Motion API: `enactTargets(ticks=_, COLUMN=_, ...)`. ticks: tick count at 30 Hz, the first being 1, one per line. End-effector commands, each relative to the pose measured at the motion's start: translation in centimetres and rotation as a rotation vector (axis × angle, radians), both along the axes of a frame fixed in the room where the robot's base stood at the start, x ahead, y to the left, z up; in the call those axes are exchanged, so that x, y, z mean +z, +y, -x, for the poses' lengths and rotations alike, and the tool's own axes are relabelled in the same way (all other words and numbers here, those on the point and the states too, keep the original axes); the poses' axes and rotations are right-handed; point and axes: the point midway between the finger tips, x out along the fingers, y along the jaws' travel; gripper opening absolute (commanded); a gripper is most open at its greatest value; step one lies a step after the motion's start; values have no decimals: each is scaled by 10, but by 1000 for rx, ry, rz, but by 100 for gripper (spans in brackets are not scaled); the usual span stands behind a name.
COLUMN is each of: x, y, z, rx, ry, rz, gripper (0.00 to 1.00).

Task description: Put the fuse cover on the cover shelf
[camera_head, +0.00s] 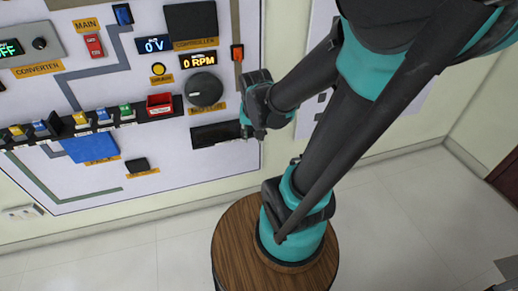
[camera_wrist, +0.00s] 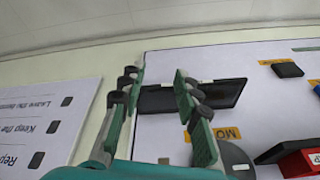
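A small black block (camera_head: 137,165) sits on the panel low in the head view, above an orange label too small to read. It also shows in the wrist view (camera_wrist: 288,68); it may be the fuse cover, but I cannot be sure. A wide, dark, shelf-like rectangle (camera_head: 216,134) is on the panel below the motor dial, probably the cover shelf. In the wrist view this dark shelf (camera_wrist: 222,94) lies beyond and between my fingers. My gripper (camera_head: 246,124) is at the shelf's right end, its two teal fingers apart in the wrist view (camera_wrist: 158,80). I see nothing held between them.
The motor dial (camera_head: 204,89) and a red box (camera_head: 160,105) are above the shelf. A blue block (camera_head: 90,146) is left of the small black block. A row of coloured fuses (camera_head: 78,120) is farther left. The panel between shelf and block is bare.

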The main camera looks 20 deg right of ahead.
Motion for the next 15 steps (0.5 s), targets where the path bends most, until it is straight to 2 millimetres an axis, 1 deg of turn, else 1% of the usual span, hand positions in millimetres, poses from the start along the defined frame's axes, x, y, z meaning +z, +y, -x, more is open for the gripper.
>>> enactTargets(ticks=1, x=-5, y=-4, z=14, rx=67, ry=-20, rz=11, gripper=32)
enactTargets(ticks=3, x=-11, y=-6, z=28, rx=163, ry=-45, rz=31, gripper=32)
enactTargets(ticks=6, x=-17, y=-8, z=40, rx=262, ry=-72, rz=54, gripper=32)
enactTargets(ticks=9, x=-20, y=-9, z=47, rx=310, ry=-85, rz=69, gripper=32)
enactTargets(ticks=15, x=-20, y=-9, z=47, rx=327, ry=-89, rz=73, gripper=32)
